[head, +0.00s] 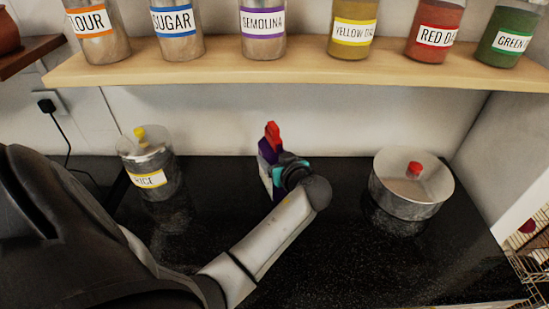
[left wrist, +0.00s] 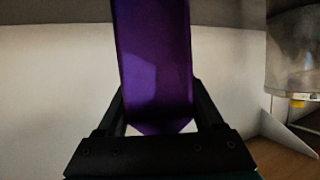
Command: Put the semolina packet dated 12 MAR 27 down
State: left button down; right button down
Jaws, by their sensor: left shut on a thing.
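A purple packet (head: 266,150) with a red piece (head: 272,135) at its top stands nearly upright at the middle of the head view, in front of the back wall. My left gripper (head: 281,166) is shut on the packet from its right side and hides part of it. In the left wrist view the purple packet (left wrist: 153,55) fills the space between the two dark fingers. No date can be read on it. I cannot tell whether its bottom touches the black worktop (head: 330,260). My right gripper is not in view.
A jar labelled RICE (head: 150,179) stands left on the worktop. A metal pot (head: 405,200) with something red in it stands right. The worktop between them is mostly clear. Above runs a wooden shelf (head: 300,71) with several labelled jars, including SEMOLINA (head: 263,40).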

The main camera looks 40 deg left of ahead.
pick_arm(q)
jog(key=shift+c, duration=2.2)
grip_release()
jog(key=shift+f, duration=0.1)
jog(key=o, duration=0.4)
jog(key=shift+r, duration=0.2)
jog(key=p+v, duration=0.1)
jog(key=v, duration=1.1)
jog(key=shift+s+f, duration=0.1)
jog(key=shift+s, duration=0.05)
